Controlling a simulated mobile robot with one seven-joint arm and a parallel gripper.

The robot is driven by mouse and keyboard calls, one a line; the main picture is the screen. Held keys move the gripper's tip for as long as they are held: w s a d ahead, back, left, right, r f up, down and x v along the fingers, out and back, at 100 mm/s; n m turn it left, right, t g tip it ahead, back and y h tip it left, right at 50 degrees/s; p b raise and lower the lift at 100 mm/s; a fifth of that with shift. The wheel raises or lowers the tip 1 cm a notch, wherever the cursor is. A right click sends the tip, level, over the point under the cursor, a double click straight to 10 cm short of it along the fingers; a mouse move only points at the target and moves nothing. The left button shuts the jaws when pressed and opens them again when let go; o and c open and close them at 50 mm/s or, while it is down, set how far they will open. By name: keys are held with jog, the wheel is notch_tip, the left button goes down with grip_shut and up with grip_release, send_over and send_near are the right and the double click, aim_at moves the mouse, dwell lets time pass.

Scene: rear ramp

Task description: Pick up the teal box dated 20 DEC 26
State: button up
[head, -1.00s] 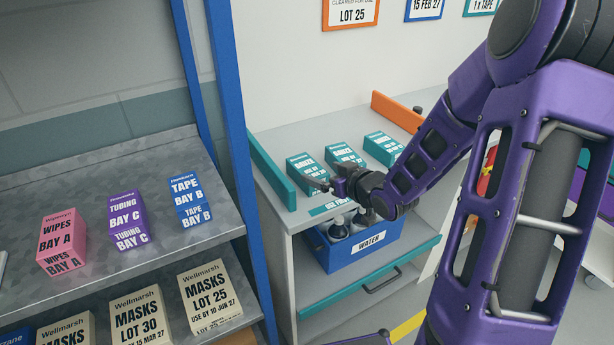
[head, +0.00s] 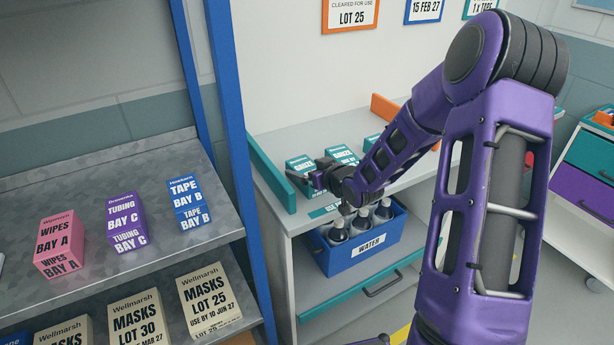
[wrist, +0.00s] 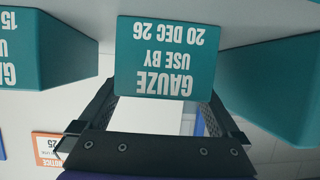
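Several teal gauze boxes stand in a row on a grey cabinet top (head: 300,120). The teal box dated 20 DEC 26 (wrist: 165,55) fills the top middle of the wrist view, its label upside down. It appears to be the leftmost box in the head view (head: 299,164), partly hidden by my gripper. My gripper (head: 308,177) is open, and its fingers (wrist: 165,105) lie to either side of the box's label face in the wrist view. I cannot tell whether they touch it. A neighbouring teal box (wrist: 50,50) shows at the left of the wrist view.
A plain teal surface (wrist: 275,85) stands close at right in the wrist view. A teal side board (head: 270,172) and an orange one (head: 396,112) bound the cabinet top. A blue bin of bottles (head: 372,256) sits below. A blue post (head: 236,130) and shelf stand left.

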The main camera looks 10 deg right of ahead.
jog(key=c, duration=1.3)
jog(key=shift+o, duration=0.2)
jog(key=shift+r, duration=0.1)
